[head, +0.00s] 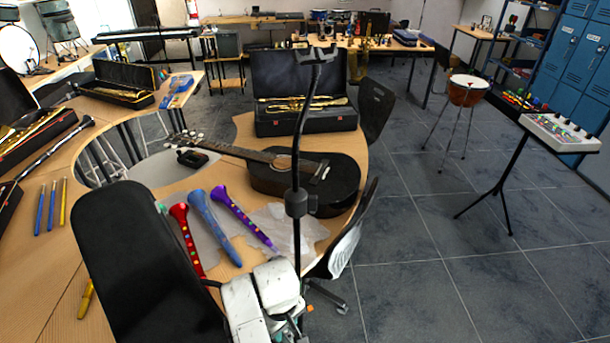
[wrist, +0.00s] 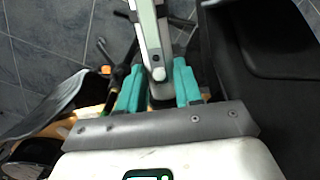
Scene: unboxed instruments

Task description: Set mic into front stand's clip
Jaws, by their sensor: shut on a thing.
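A black stand (head: 295,150) rises upright in the middle of the head view, in front of the guitar. A dark forked clip (head: 316,55) at its bent top looks empty. My gripper (wrist: 158,85) has teal fingers shut on a pale, slim thing with a dark round button, which looks like the mic (wrist: 150,35). The mic points away from the wrist, and its far end is cut off by the picture's top edge. In the head view my white wrist is at the bottom centre, well below the clip, and hides most of the fingers and mic.
A curved wooden table (head: 240,130) holds a black guitar (head: 320,180), an open trumpet case (head: 305,115) and red, blue and purple recorders (head: 240,217).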

